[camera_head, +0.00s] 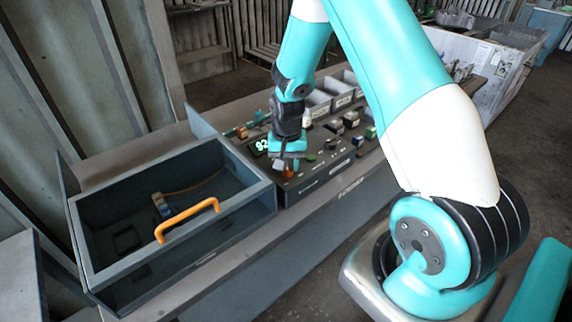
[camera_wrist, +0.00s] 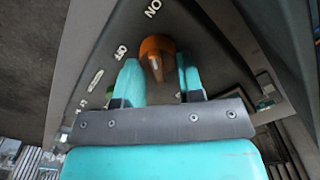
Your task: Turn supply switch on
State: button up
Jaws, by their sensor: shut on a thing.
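Which label the knob points at is unclear.
An open grey box (camera_head: 230,206) with an orange handle (camera_head: 187,219) stands left of the panel. Grey bins (camera_head: 318,101) stand behind the panel.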

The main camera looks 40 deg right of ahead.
jog(key=shift+m, duration=0.6)
jog(key=shift+r, duration=0.1)
jog(key=o, duration=0.9)
notch_tip(320, 180, up, 17)
jog(key=b, duration=0.3)
jog(key=shift+r, duration=0.2)
